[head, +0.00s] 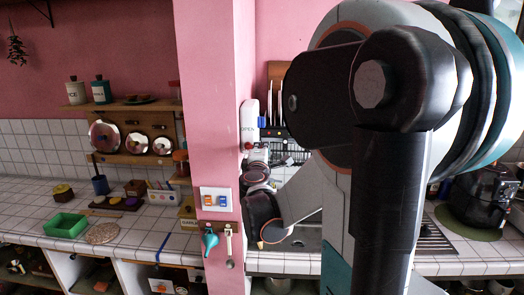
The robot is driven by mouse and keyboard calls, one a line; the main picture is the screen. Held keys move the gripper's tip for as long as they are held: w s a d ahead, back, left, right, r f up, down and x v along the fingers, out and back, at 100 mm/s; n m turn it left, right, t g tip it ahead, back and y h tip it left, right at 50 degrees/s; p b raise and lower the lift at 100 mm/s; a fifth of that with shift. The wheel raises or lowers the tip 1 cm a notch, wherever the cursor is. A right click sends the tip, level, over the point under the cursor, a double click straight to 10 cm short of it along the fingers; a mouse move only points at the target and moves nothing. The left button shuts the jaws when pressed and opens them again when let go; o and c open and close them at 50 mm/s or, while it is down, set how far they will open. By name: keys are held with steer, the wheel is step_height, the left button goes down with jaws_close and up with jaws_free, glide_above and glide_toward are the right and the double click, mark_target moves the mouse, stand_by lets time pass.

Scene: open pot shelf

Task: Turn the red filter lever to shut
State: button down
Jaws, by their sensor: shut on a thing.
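A white filter housing (249,120) with an OPEN label and a blue part on its right side is mounted at the right edge of the pink pillar. A small piece of the red filter lever (247,146) shows at its lower end. My gripper (256,155) reaches up from below to the lever and appears shut on it. The fingers are small and dark here, and they hide most of the lever, so its exact angle cannot be told.
The pink pillar (206,110) stands just left of my gripper, with a switch plate (215,199) and a hanging teal scoop (210,241) lower down. A tiled counter (150,220) extends left. My arm blocks much of the right.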

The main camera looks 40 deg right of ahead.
steer(key=c, duration=1.9)
jaws_free()
steer(key=v, duration=0.7)
steer(key=shift+s+a, duration=0.2)
steer(key=shift+s, duration=0.05)
steer(key=shift+w, duration=0.1)
